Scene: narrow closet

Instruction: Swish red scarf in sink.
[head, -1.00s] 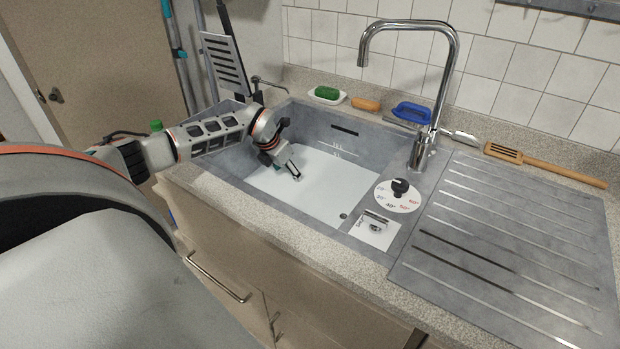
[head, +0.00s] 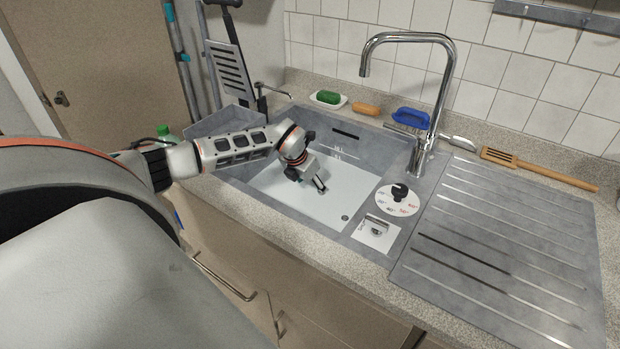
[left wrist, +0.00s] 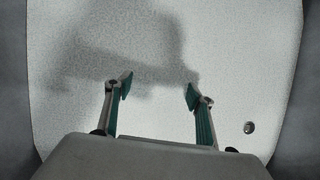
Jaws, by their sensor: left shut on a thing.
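The sink (head: 240,166) is a grey basin in the worktop with a pale white surface inside. I cannot tell whether that surface is water or the floor. My left gripper (head: 320,184) reaches down into the basin from the left. In the left wrist view the left gripper's fingers (left wrist: 158,90) stand apart over the pale surface. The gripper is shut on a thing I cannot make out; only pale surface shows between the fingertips. No red scarf shows in either view. My right gripper is not in view.
A chrome tap (head: 440,100) arches over the basin's back right. A ribbed drainer (head: 500,250) lies right. A green sponge (head: 327,97), blue brush (head: 411,117) and wooden spatula (head: 540,168) lie along the back. A dial (head: 399,200) sits on the right rim.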

